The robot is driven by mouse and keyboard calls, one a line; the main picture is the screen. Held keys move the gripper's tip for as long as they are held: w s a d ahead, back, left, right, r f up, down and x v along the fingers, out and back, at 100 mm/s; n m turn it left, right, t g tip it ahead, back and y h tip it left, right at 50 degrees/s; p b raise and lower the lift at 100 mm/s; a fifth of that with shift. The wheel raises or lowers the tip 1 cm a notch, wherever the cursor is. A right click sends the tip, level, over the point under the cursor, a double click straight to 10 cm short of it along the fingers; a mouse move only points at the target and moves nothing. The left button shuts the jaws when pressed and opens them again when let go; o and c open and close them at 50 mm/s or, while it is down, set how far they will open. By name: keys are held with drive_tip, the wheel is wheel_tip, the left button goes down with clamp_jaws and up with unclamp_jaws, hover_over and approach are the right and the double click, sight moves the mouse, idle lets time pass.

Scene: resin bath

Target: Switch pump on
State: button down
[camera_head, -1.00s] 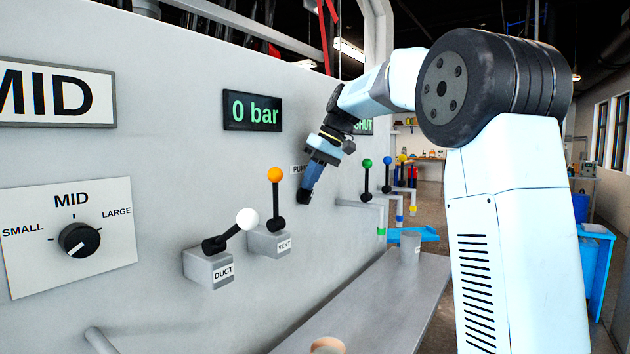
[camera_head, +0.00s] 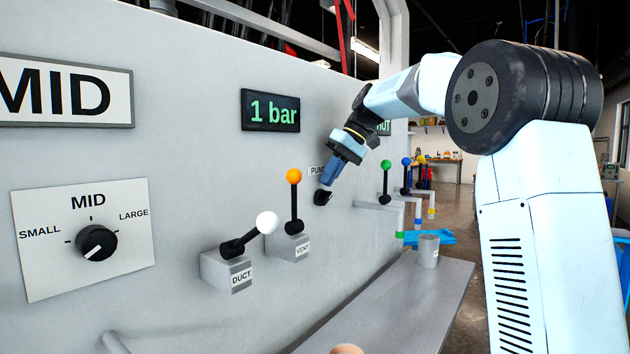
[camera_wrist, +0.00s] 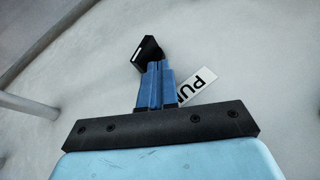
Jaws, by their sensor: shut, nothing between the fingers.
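The black pump switch (camera_head: 322,197) sits on the grey wall panel just below the "PUMP" label (camera_head: 317,170). My gripper (camera_head: 329,180) is shut and empty, its blue fingertips at the switch, seemingly touching or almost touching it. In the wrist view the shut fingers (camera_wrist: 157,66) reach up to the black switch (camera_wrist: 148,49), and the label (camera_wrist: 197,85) is partly hidden behind them. The display (camera_head: 270,111) reads "1 bar".
The duct lever with a white knob (camera_head: 267,222) and the vent lever with an orange knob (camera_head: 293,176) stand left of the switch. A green-knobbed lever (camera_head: 386,166) is to the right. A grey cup (camera_head: 428,251) stands on the bench (camera_head: 400,300) below.

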idle(0.3)
drive_tip(key=shift+d+r, duration=0.1)
drive_tip(key=shift+r, duration=0.05)
drive_tip(key=w+v, duration=0.1)
drive_tip(key=v, duration=0.8)
drive_tip(key=shift+d, duration=0.45)
drive_tip(key=s+d+f+m+t+h, duration=0.2)
drive_tip(key=s+f, duration=0.6)
drive_tip(key=s, duration=0.4)
drive_tip(key=s+d+f+m+t+h, duration=0.2)
drive_tip(key=s+d+f, duration=0.2)
drive_tip(key=s+f, duration=0.5)
drive_tip(key=s+d+f+m+t+h, duration=0.2)
drive_tip(key=s+f, duration=0.6)
drive_tip(key=s, duration=0.7)
drive_tip(key=shift+d+f+m, duration=0.2)
drive_tip(key=shift+d+m, duration=0.2)
drive_tip(key=shift+d, duration=0.2)
drive_tip(key=shift+s, duration=0.1)
